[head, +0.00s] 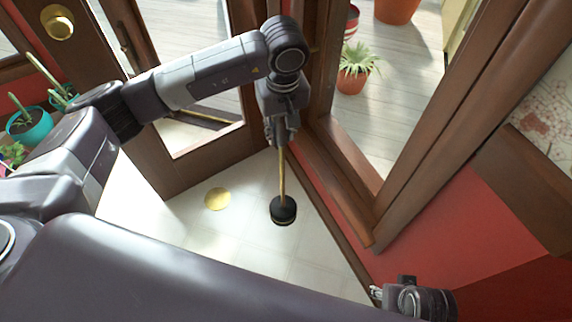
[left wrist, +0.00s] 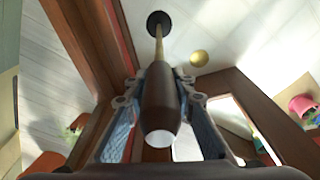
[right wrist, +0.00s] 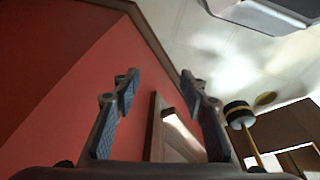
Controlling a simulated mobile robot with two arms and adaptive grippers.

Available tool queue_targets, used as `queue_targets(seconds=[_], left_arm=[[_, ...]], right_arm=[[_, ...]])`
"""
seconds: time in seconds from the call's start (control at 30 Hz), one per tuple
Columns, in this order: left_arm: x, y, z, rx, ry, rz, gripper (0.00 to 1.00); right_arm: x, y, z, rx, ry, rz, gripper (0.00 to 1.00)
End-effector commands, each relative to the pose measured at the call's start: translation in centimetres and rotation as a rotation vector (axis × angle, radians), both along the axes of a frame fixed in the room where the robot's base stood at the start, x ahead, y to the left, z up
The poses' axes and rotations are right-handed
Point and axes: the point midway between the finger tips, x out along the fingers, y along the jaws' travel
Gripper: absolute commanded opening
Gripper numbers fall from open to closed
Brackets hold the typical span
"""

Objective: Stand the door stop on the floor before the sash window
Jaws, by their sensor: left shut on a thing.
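The door stop (head: 283,210) has a round black base with a gold band, a thin brass rod and a dark wooden handle. My left gripper (head: 281,140) is shut on the handle, which shows between the fingers in the left wrist view (left wrist: 158,100). The door stop hangs roughly upright, base down; I cannot tell whether the base touches the floor. It also shows in the right wrist view (right wrist: 239,113). The brown-framed sash window (head: 365,165) is just right of it. My right gripper (right wrist: 158,85) is open and empty, low near the red wall.
A brown glazed door (head: 180,180) with a brass knob stands behind. Potted plants (head: 30,124) are at the left. A red wall (head: 440,245) bounds the right.

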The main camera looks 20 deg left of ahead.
Motion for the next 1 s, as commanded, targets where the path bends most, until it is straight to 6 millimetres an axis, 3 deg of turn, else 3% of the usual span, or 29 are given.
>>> queue_targets(seconds=[0.6,0.8,1.0], left_arm=[[0.1,-0.2,-12.1,-0.004,-0.002,0.001,0.00],[0.1,-0.2,-14.3,-0.006,-0.004,0.000,0.00],[0.2,-0.2,-15.1,-0.004,-0.005,0.000,0.00]], right_arm=[[-0.5,-0.2,6.0,0.001,-0.035,-0.004,0.40],[-0.9,-0.3,7.4,0.002,-0.041,-0.005,0.40],[-1.0,-0.3,7.9,0.002,-0.041,-0.005,0.40]])
